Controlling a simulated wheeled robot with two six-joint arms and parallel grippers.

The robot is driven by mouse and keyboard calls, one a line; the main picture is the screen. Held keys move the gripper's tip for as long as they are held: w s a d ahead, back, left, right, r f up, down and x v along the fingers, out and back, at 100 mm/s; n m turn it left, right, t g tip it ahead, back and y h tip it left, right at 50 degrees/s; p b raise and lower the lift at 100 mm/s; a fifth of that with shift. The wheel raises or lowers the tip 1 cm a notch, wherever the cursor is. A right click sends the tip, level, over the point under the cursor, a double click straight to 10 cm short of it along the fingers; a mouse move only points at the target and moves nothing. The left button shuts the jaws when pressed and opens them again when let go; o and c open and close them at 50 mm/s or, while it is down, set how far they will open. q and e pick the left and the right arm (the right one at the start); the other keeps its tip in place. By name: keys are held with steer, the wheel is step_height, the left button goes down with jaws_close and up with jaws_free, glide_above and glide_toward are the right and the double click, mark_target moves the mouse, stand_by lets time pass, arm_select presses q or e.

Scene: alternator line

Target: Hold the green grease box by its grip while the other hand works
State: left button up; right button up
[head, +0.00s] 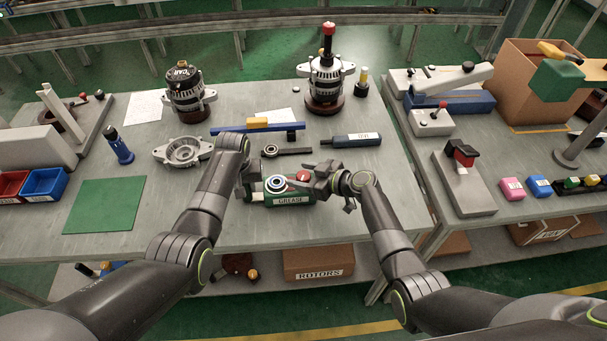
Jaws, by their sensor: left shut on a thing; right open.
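The green grease box (291,200) stands on the grey workbench near its front middle, with its white GREASE label facing me. A round silver-and-white part and a red knob (303,176) show at its top. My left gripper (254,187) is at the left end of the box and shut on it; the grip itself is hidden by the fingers. My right gripper (328,183) is open at the right end of the box, close to the red knob. I cannot tell whether it touches the box.
Behind the box lie a black ring-ended tool (287,151), a dark grey tool (351,140) and a blue bar (230,128). Two alternators (188,95) (326,80) stand further back. A silver housing (182,151) lies left. The green mat (105,205) is bare.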

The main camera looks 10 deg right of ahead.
steer(key=shift+c, duration=0.5)
steer(key=c, duration=0.9)
steer(key=shift+f+m+t+h, duration=0.1)
steer(key=shift+m+t+h, duration=1)
steer(key=shift+m, duration=0.2)
steer(key=shift+m+t+h, duration=1)
steer(key=shift+m+h, duration=0.6)
steer(key=o, duration=1)
